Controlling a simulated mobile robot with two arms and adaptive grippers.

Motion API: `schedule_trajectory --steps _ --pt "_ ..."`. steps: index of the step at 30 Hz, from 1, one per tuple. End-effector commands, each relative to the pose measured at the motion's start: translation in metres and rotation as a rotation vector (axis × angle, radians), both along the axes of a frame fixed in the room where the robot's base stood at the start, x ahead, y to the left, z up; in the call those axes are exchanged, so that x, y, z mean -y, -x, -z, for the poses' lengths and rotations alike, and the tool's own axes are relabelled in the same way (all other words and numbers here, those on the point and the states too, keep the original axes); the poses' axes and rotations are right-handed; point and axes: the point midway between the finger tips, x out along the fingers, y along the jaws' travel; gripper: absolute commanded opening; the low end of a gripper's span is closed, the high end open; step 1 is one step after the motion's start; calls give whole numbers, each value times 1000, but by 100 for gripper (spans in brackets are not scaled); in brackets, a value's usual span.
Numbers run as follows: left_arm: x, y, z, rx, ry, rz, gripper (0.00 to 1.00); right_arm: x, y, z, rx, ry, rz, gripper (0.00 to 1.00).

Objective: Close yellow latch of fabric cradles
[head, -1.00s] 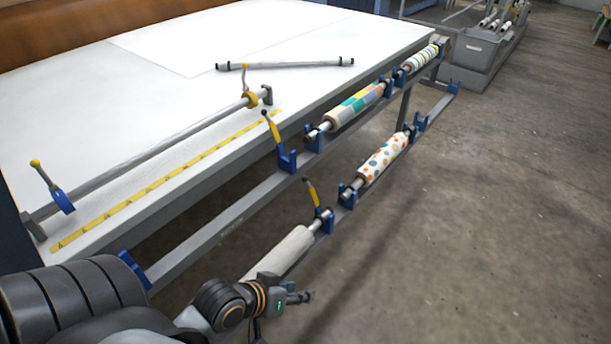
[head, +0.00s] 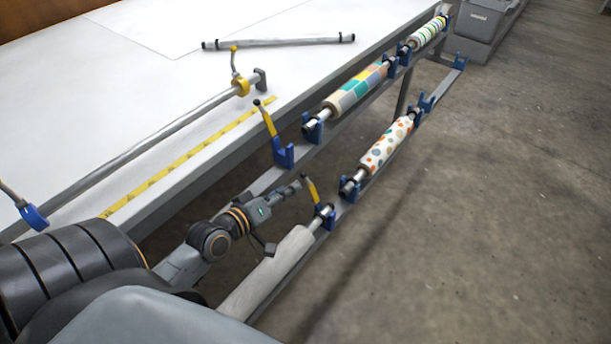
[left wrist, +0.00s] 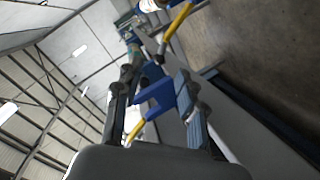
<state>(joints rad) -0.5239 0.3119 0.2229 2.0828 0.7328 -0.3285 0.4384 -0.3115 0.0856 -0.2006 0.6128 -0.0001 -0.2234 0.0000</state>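A raised yellow latch (head: 265,118) stands on a blue cradle (head: 283,153) on the upper rail. A second raised yellow latch (head: 310,190) stands at the blue cradle (head: 324,215) on the lower rail, by the end of a plain off-white fabric roll (head: 272,268). My left gripper (head: 284,218) is just left of the lower latch and below the upper cradle, fingers spread and empty. In the left wrist view, a blue cradle piece (left wrist: 155,95) appears between the open fingers (left wrist: 157,84), with yellow latches (left wrist: 178,18) and (left wrist: 137,131) nearby. Contact cannot be told. My right gripper is out of view.
Patterned rolls (head: 357,90) and a dotted roll (head: 387,146) lie in cradles farther along the rails. The white table (head: 120,80) carries a bar with more yellow-and-blue clamps (head: 242,87). The floor (head: 480,220) at right is clear.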

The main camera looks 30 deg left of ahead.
Motion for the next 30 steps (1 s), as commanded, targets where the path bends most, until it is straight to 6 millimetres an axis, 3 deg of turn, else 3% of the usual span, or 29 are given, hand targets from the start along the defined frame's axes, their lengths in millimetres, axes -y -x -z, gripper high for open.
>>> schedule_trajectory --steps 6,12,26,30 --pt "3 -43 11 2 2 -1 40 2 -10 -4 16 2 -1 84" --pt "6 -69 19 0 -1 0 40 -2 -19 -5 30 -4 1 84" --pt "7 -81 24 -1 -1 0 40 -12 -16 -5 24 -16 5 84" --pt "7 -81 23 -1 -1 0 11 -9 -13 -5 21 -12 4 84"
